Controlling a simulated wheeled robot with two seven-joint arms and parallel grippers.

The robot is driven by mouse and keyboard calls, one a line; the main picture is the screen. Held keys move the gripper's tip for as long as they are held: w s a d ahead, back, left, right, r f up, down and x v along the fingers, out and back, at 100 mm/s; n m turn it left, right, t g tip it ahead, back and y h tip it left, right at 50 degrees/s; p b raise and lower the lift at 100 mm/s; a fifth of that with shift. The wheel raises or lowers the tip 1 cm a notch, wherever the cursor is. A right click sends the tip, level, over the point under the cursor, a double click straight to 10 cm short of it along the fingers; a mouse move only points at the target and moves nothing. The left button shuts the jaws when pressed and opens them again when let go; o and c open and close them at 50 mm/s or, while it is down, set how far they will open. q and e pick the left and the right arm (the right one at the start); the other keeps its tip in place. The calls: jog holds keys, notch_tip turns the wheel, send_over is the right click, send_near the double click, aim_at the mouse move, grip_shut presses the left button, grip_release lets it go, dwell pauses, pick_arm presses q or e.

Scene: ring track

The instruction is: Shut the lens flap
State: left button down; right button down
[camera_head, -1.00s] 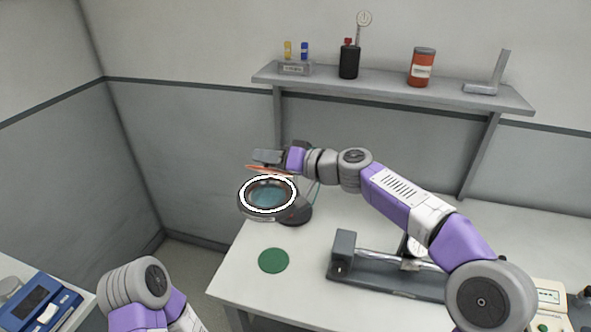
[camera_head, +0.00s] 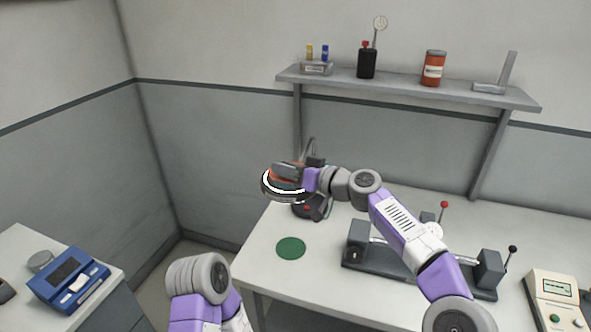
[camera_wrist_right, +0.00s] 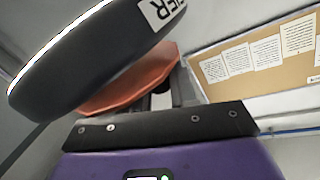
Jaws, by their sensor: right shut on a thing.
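The magnifier lamp's round dark head (camera_head: 270,194) stands over the left part of the bench, with a lit white ring along its left and lower rim. Its orange lens flap (camera_head: 286,184) lies low over the lens and hides most of it. My right gripper (camera_head: 287,171) is above the flap and shut on its edge. In the right wrist view, the orange flap (camera_wrist_right: 135,80) runs between my fingers (camera_wrist_right: 163,98), beside the dark lamp head (camera_wrist_right: 85,60). I cannot tell whether the flap touches the ring all round. My left gripper is out of view.
A green disc (camera_head: 291,248) lies on the bench (camera_head: 300,285). A grey fixture (camera_head: 365,257) with levers stands under my right arm. A shelf (camera_head: 410,90) is above. A blue device (camera_head: 68,280) sits far left.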

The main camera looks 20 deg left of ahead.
jog(key=shift+s+a+f, duration=0.1)
jog(key=shift+s, duration=0.05)
jog(key=c, duration=1)
grip_release()
jog(key=shift+d, duration=0.45)
jog(key=b+v, duration=0.1)
jog(key=v, duration=0.5)
jog(key=shift+s+d, duration=0.15)
jog(key=shift+d, duration=0.2)
